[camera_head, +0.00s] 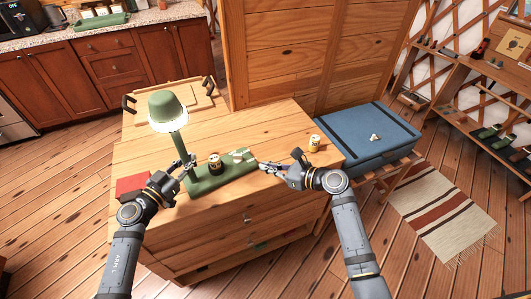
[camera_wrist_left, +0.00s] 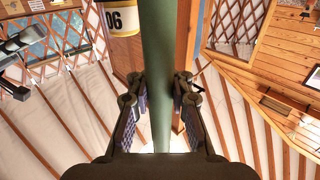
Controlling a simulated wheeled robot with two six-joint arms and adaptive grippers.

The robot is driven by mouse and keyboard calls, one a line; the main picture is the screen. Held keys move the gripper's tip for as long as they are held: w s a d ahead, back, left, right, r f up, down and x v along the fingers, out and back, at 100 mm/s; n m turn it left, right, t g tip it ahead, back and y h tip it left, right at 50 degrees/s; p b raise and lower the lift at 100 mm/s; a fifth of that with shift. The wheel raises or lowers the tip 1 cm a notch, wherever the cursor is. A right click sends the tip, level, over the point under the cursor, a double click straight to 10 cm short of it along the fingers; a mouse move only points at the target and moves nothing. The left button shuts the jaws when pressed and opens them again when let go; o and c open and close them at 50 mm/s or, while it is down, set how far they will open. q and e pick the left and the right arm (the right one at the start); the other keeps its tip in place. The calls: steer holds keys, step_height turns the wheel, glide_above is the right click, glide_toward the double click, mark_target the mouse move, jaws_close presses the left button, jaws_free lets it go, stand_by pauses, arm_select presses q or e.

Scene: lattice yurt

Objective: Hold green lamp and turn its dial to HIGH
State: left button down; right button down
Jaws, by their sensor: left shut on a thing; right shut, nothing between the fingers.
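The green lamp (camera_head: 167,104) stands on the wooden chest, with a domed shade, a thin stem and a long flat base. My left gripper (camera_head: 186,164) is shut on the stem. In the left wrist view the green stem (camera_wrist_left: 158,75) runs between the two fingers (camera_wrist_left: 158,100). A pale dial area (camera_head: 241,154) shows at the right part of the base; its pointer and marks are too small to read. My right gripper (camera_head: 262,165) is shut and empty, its tips just right of the dial area. I cannot tell whether they touch it.
A pale can (camera_head: 314,142) is beyond my right gripper. A red book (camera_head: 131,187) lies at the left and a wooden tray (camera_head: 190,98) behind. A blue case (camera_head: 365,137) rests to the right.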

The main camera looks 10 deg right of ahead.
arm_select(q)
steer(key=c, duration=1.1)
jaws_free()
arm_select(e)
steer(key=shift+a, duration=0.1)
arm_select(q)
steer(key=shift+v, duration=6)
